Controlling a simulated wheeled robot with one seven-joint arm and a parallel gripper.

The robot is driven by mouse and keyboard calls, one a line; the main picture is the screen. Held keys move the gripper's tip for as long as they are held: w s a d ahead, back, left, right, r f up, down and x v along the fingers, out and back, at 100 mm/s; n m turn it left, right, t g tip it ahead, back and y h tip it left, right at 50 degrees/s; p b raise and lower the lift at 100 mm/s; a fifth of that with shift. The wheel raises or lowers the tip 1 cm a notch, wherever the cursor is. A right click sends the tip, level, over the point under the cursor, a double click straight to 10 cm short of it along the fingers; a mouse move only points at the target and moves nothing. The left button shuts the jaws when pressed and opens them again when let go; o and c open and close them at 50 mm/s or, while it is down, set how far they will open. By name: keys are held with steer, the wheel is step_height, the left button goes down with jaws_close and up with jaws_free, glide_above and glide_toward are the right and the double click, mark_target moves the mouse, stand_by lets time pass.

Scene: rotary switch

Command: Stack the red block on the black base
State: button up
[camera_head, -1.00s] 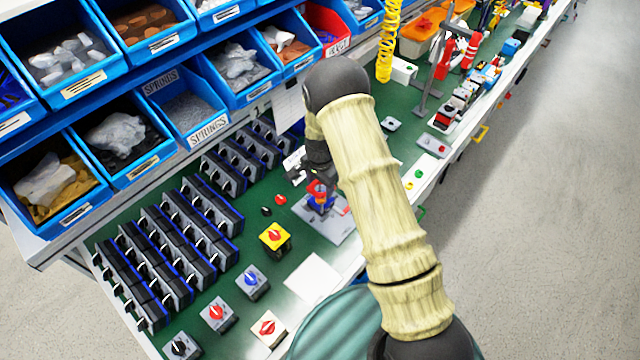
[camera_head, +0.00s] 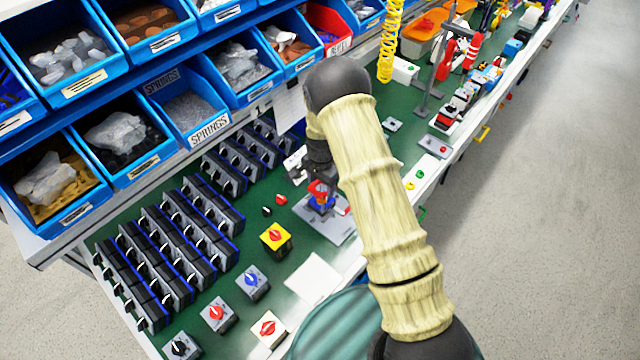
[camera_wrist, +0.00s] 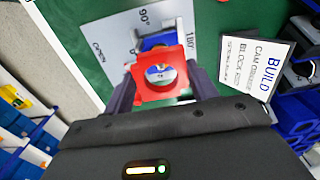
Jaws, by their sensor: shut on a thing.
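My gripper (camera_wrist: 162,86) is shut on the red block (camera_wrist: 147,92), a square piece with a round hole, seen in the wrist view. In the head view, my gripper (camera_head: 316,182) holds the red block (camera_head: 318,187) low above a grey plate (camera_head: 333,229). Blue parts (camera_wrist: 158,40) show under and behind the red block, over the plate. The black base is mostly hidden beneath them, and I cannot tell whether the red block touches what is below. The plate (camera_wrist: 118,40) carries angle marks such as 90° in the wrist view.
Yellow, blue, red and white switch boxes (camera_head: 276,238) stand at the front left of the green bench. Rows of dark switch modules (camera_head: 160,250) fill the left. Blue part bins (camera_head: 120,140) overhang the back. A white card (camera_head: 312,279) lies in front.

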steer(key=shift+f+b, duration=1.25)
steer(key=shift+f, duration=0.55)
steer(key=o, duration=1.1)
steer(key=shift+c, duration=0.2)
step_height(320, 180, up, 17)
steer(key=b, duration=0.3)
steer(key=shift+r, duration=0.2)
steer(key=s+d+r+n+t, duration=0.1)
steer(key=s+d+n, duration=0.3)
steer(key=s, duration=0.7)
steer(key=s+d+r+n+t, duration=0.1)
steer(key=s+d+r+n, duration=0.3)
steer(key=s+d, duration=0.3)
steer(key=s+n, duration=0.1)
steer(key=s, duration=0.2)
steer(key=shift+s+d+r+t, duration=0.15)
steer(key=shift+s+d+t, duration=0.15)
steer(key=shift+s, duration=0.1)
